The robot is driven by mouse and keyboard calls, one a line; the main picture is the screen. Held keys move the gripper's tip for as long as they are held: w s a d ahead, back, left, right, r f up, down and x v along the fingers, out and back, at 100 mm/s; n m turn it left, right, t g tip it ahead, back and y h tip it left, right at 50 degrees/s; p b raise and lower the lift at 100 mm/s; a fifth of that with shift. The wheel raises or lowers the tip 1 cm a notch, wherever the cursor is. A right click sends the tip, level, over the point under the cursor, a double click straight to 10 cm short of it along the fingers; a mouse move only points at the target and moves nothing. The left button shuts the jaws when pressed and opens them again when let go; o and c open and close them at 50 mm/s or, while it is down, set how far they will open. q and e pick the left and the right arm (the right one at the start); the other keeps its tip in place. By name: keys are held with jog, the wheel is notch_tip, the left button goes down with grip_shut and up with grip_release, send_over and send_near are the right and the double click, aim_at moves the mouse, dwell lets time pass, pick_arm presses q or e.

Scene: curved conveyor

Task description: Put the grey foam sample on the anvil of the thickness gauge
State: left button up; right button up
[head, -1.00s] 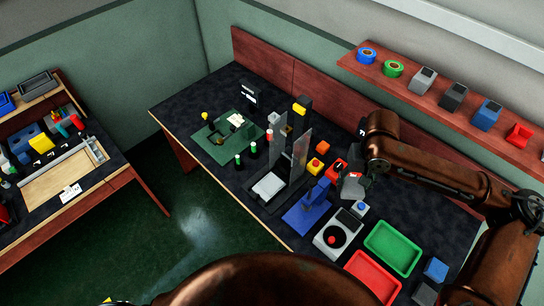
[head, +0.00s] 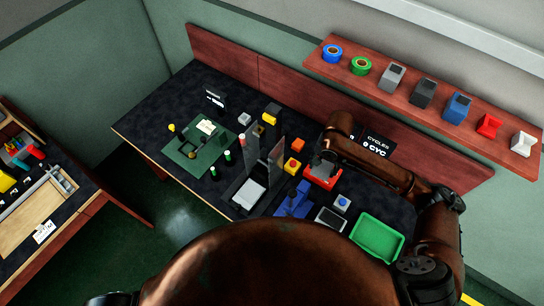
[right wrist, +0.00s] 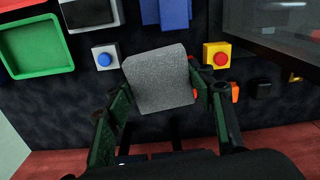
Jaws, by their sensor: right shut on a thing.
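The grey foam sample (right wrist: 158,78) is a speckled grey block between the green-sided fingers of my right gripper (right wrist: 160,92) in the right wrist view. The fingers are shut on its two sides. In the head view my right gripper (head: 325,162) is over the right-centre of the bench, just above a red fixture (head: 322,180). The foam is hard to make out there. In the wrist view the foam hides most of what lies below it. I cannot tell for sure which device is the thickness gauge, and its anvil is not clearly visible. My left gripper is not in view.
Around the gripper stand a yellow box with a red button (head: 292,166), a blue-button box (head: 342,203), a blue stand (head: 292,205) and a green tray (head: 377,237). Clear upright panels (head: 274,158) rise to the left. A shelf (head: 410,98) runs behind.

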jog(key=f, duration=0.1)
jog(key=m, duration=0.1)
jog(key=f, duration=0.1)
jog(key=shift+s+d+f+p, duration=0.1)
jog(key=shift+d+f+p, duration=0.15)
jog(key=shift+f+p, duration=0.1)
notch_tip(320, 180, down, 3)
jog(key=b, duration=0.1)
send_over(316, 193)
jog(key=shift+m, duration=0.4)
notch_tip(316, 193, down, 11)
jog(key=shift+s+r, duration=0.1)
jog(key=shift+r, duration=0.1)
jog(key=shift+f+b, duration=0.35)
jog(key=shift+f, duration=2.2)
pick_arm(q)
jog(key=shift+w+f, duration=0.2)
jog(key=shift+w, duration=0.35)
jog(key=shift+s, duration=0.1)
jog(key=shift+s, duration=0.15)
pick_arm(e)
jog(key=o, duration=0.7)
jog(key=shift+f, duration=0.1)
jog(key=shift+o, duration=0.2)
